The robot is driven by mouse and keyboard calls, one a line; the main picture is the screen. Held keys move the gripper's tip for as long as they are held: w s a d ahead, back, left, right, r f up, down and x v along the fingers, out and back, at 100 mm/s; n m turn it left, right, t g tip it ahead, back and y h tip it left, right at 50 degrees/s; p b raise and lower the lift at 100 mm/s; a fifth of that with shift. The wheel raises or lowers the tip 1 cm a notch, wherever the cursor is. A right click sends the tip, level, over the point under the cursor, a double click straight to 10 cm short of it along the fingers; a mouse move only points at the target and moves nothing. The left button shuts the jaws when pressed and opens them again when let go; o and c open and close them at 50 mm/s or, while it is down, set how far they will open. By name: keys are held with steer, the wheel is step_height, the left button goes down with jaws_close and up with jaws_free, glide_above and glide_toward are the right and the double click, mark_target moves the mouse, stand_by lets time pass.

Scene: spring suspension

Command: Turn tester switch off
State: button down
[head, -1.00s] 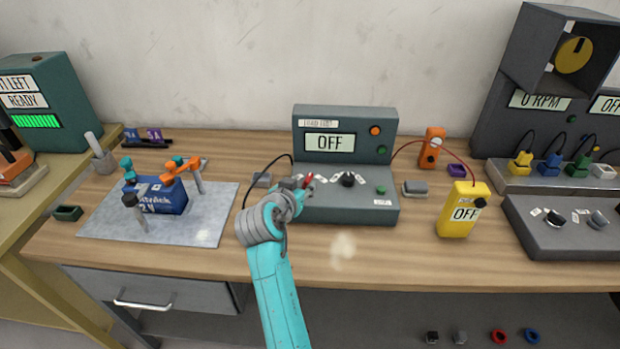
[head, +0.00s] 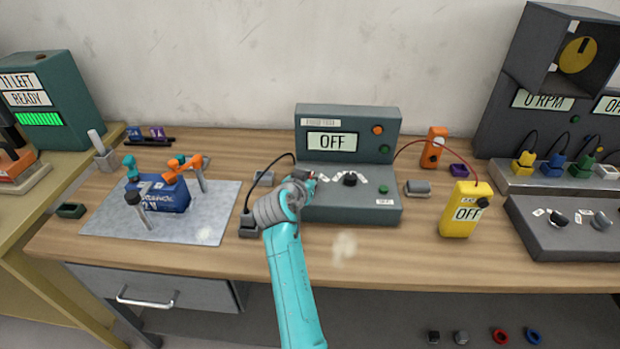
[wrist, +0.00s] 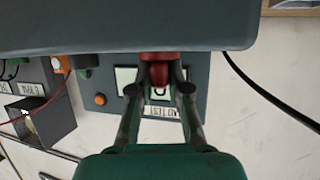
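The grey-green tester (head: 345,209) stands mid-bench with its display (head: 332,141) reading OFF. A black knob (head: 350,179) is on its console. My gripper (head: 310,182) is at the left part of the console, beside a small red piece. In the wrist view, my gripper (wrist: 160,75) has its fingers on either side of a red part (wrist: 158,58). I cannot tell whether they squeeze it. The tester face with its orange button (wrist: 100,100) shows behind. A dark grey slab across the top hides what lies beyond the fingertips.
A yellow meter (head: 457,222) reading OFF and an orange block (head: 433,147) with a red cable are right of the tester. A blue unit (head: 165,198) sits on a metal plate (head: 105,224) to the left. The bench front is mostly clear.

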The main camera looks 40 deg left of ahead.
steer(key=shift+d+f, duration=0.1)
stand_by(0.3)
steer(key=shift+w+d+n+g+y, duration=0.1)
steer(key=shift+n+g+y, duration=0.3)
steer(key=shift+n+y, duration=0.6)
steer(key=n+g+y, duration=0.1)
steer(key=n+y, duration=0.1)
steer(key=n+g+y, duration=0.2)
steer(key=shift+w+d+n+y, duration=0.1)
steer(key=shift+w+n+y, duration=0.05)
steer(key=shift+n+y, duration=0.2)
steer(key=shift+n+g+y, duration=0.6)
steer(key=shift+n+g, duration=0.7)
steer(key=shift+g, duration=0.15)
steer(key=shift+n+g+y, duration=0.55)
steer(key=shift+n+g, duration=0.7)
steer(key=shift+g, duration=0.2)
steer(key=c, duration=1.1)
jaws_free()
